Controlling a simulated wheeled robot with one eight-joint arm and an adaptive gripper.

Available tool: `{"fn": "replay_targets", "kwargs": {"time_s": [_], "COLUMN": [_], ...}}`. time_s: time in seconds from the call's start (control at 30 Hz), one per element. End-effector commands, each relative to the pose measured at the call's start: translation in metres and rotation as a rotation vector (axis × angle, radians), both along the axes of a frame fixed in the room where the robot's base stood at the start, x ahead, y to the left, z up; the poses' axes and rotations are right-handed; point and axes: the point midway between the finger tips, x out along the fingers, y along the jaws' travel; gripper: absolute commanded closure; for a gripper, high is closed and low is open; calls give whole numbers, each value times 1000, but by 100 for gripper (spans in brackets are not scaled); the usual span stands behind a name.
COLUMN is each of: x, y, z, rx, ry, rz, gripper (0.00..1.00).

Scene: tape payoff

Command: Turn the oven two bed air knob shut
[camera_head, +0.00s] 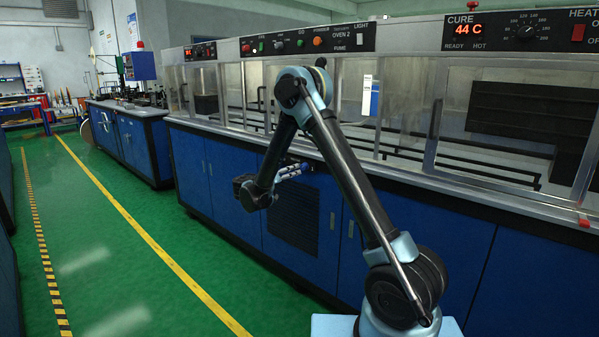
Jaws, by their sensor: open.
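The oven 2 control panel (310,40) runs along the top of the long oven housing, with several small coloured knobs or buttons. Their small labels are too fine to read, so I cannot tell which one is the bed air knob. My gripper (298,170) is open, at the end of my folded arm, in front of the blue lower cabinets. It is well below the panel and apart from it, and it looks empty. Its fingers are small and partly unclear against the dark vent.
A cure panel (520,31) reading 44 C is at the upper right. Glass oven doors (405,108) and a metal ledge sit above blue cabinets (400,220). A bench (128,108) stands further back. The green aisle (100,240) at left is clear.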

Motion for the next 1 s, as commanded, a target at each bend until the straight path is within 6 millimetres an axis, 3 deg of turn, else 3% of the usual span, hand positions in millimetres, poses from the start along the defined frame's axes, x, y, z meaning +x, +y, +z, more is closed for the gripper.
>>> {"fn": "replay_targets", "kwargs": {"time_s": [0.4, 0.83, 1.0], "x": [44, 50, 50], "y": [-40, -44, -44], "z": [0, 0, 0], "rx": [0, 0, 0], "ry": [0, 0, 0], "rz": [-1, 0, 0], "gripper": [55, 55, 93]}}
